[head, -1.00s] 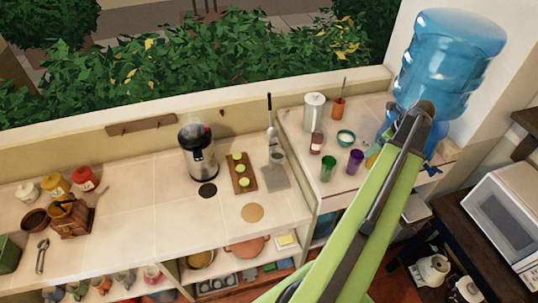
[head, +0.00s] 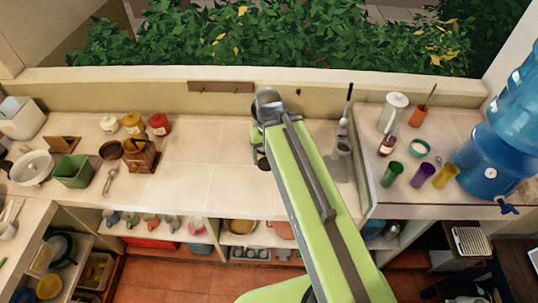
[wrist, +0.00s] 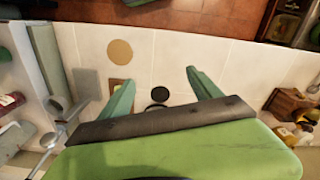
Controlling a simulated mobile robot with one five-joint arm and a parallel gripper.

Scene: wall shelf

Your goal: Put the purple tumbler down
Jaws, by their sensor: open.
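The purple tumbler (head: 423,175) stands upright on the right-hand counter in the head view, between a green tumbler (head: 392,174) and a yellow tumbler (head: 446,175). Nothing holds it. My arm reaches over the longer counter to the left of it, well apart from the tumblers. In the wrist view my gripper (wrist: 160,80) is open, its two fingers spread and empty above the pale counter. In the head view the arm hides most of the gripper. I cannot make out the purple tumbler in the wrist view.
A white bowl (head: 419,147), a lidded canister (head: 393,113) and a red jar (head: 387,145) stand near the tumblers. A blue water dispenser (head: 490,160) is to their right. A round tan mat (wrist: 119,53) and dark disc (wrist: 160,95) lie below my gripper.

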